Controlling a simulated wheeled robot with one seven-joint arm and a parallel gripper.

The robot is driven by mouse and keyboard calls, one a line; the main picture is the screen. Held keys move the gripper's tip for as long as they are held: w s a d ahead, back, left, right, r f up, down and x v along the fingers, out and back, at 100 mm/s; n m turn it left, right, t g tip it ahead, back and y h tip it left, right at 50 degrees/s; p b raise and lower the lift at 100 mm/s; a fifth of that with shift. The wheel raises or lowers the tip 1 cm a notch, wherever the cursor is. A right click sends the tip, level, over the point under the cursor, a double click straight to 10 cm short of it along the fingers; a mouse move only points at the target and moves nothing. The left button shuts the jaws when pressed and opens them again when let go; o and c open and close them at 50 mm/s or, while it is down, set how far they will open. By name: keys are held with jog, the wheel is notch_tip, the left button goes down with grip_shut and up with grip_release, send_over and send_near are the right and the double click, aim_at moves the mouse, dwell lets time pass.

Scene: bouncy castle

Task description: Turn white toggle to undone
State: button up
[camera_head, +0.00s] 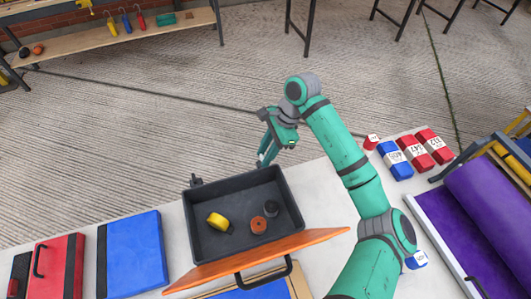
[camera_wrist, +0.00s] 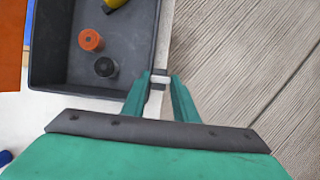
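A small white toggle (camera_wrist: 160,80) with dark parts beside it shows in the wrist view, close to the outer wall of the dark grey bin (camera_wrist: 60,80). My gripper (camera_wrist: 161,88) points at it, with one green finger on each side and the piece filling the narrow gap at the tips. I cannot tell whether the fingers press on it. In the head view my gripper (camera_head: 264,160) is at the bin's far right corner (camera_head: 283,170) and hides the toggle. The orange lid (camera_head: 310,241) stands open along the bin's near side.
In the bin lie a yellow piece (camera_head: 217,221), an orange one (camera_head: 258,225) and a black one (camera_head: 271,208). A dark latch (camera_head: 195,181) sits at its far left. Blue (camera_head: 398,163) and red (camera_head: 421,155) blocks lie to the right.

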jog(key=shift+s+a, duration=0.1)
jog(key=shift+a, duration=0.1)
jog(key=shift+m, duration=0.3)
jog(key=m, duration=0.1)
jog(key=m+t, duration=0.1)
jog(key=shift+s+m, duration=0.2)
jog(key=shift+m, duration=0.2)
jog(key=m+t, duration=0.2)
jog(key=m, duration=0.3)
jog(key=shift+s, duration=0.15)
jog(key=m+t, duration=0.1)
jog(key=m, duration=0.1)
jog(key=m+h, duration=0.1)
jog(key=m, duration=0.1)
jog(key=shift+s+a+m+t, duration=0.1)
jog(key=shift+a+m+t, duration=0.1)
jog(key=shift+m+t, duration=0.2)
jog(key=shift+m+t+h, duration=0.5)
jog(key=shift+m+h, duration=0.3)
jog(key=shift+m, duration=1.5)
jog(key=o, duration=1)
